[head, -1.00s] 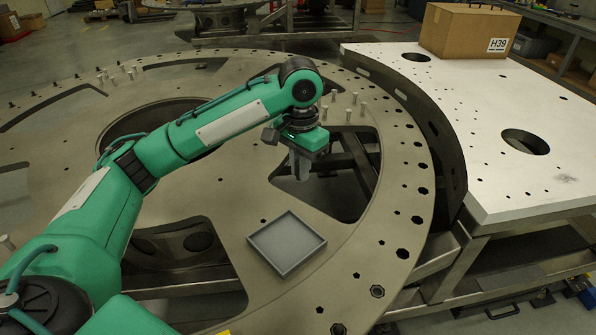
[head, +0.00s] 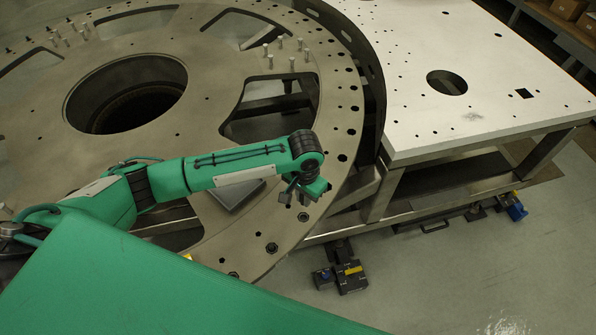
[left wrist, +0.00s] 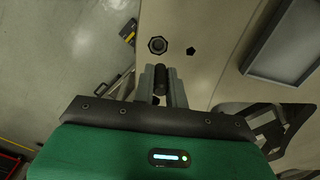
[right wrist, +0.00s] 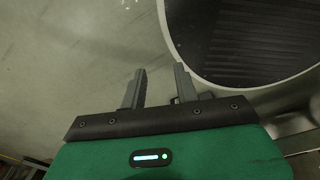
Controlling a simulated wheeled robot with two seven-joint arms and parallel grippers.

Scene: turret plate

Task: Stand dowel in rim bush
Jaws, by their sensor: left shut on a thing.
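In the left wrist view my left gripper (left wrist: 161,85) is shut on a dark round dowel (left wrist: 160,74), which shows between the two grey fingers. A dark hexagonal bush with a round bore (left wrist: 158,45) lies in the plate's rim just ahead of the fingertips, apart from the dowel in the picture. In the head view the left gripper (head: 294,192) is over the plate's near right rim, and the dowel cannot be made out. Bushes show near it on the rim (head: 303,217). In the right wrist view my right gripper (right wrist: 158,88) is open and empty.
The large turret plate (head: 215,85) has cut-outs and several upright pins (head: 290,62). A grey tray (head: 240,195) lies on it, partly behind my left arm. A white table (head: 430,40) stands at right.

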